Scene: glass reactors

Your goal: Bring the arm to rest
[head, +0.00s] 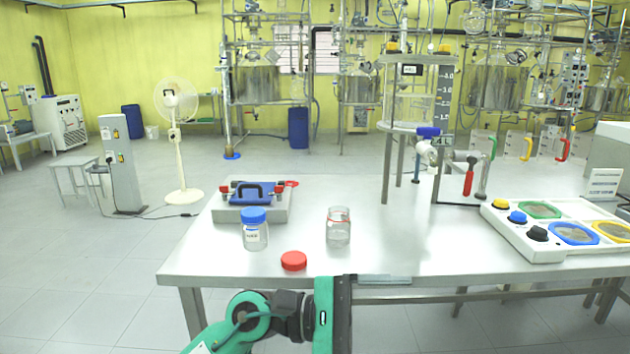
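My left arm comes in from the bottom left, and its green and black gripper end (336,314) is in front of the table's near edge, below the jars. Its fingers cannot be made out clearly, so I cannot tell whether it is open or shut. I see nothing held in it. My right gripper is not in view. On the steel table (370,255) stand a jar with a blue lid (255,232) and an open clear jar (339,228). A red lid (293,261) lies near the front edge.
A blue-handled device (252,197) sits at the table's back left. A metal stand (388,160) with a clear vessel and a red-handled valve (468,182) is right of centre. A control panel (558,228) with coloured knobs is at right. The table's front middle is clear.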

